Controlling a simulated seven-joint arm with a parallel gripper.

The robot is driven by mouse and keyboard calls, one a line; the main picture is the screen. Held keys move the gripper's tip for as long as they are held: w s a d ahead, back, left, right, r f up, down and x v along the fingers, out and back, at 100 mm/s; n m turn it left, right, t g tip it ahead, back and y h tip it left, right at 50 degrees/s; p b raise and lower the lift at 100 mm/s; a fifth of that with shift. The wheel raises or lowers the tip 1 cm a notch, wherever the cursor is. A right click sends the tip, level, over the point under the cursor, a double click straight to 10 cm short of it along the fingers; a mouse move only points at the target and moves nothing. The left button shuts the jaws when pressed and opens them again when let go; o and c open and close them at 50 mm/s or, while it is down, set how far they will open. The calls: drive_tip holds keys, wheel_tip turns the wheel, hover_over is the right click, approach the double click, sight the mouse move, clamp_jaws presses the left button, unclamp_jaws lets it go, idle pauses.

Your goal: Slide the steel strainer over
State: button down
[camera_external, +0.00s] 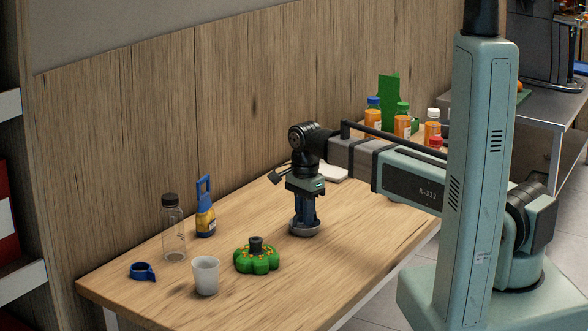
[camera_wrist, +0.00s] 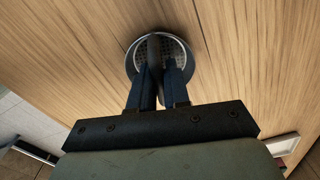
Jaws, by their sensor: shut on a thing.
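The steel strainer (camera_external: 304,231) is a low, round metal piece on the wooden table. In the wrist view the strainer (camera_wrist: 188,47) shows its round rim and a perforated inside. A dark upright part stands along its middle. My gripper (camera_external: 304,222) points straight down over it. In the wrist view my gripper (camera_wrist: 160,75) has its two blue fingers close together, one on each side of the dark upright part, and is shut on it. The fingers hide part of the strainer. I cannot tell whether the strainer touches the table.
A green flower-shaped piece (camera_external: 257,258) with a dark knob stands left of my gripper. A white cup (camera_external: 206,276), a clear bottle (camera_external: 173,230), a blue-handled item (camera_external: 205,210) and a blue ring (camera_external: 142,271) are farther left. Several orange-filled bottles (camera_external: 403,122) stand behind my arm. The table's right front is clear.

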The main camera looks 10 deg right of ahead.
drive_tip(key=shift+s+a, duration=1.4)
drive_tip(key=c, duration=1)
unclamp_jaws()
wheel_tip(320, 180, up, 14)
drive_tip(key=shift+f, duration=0.1)
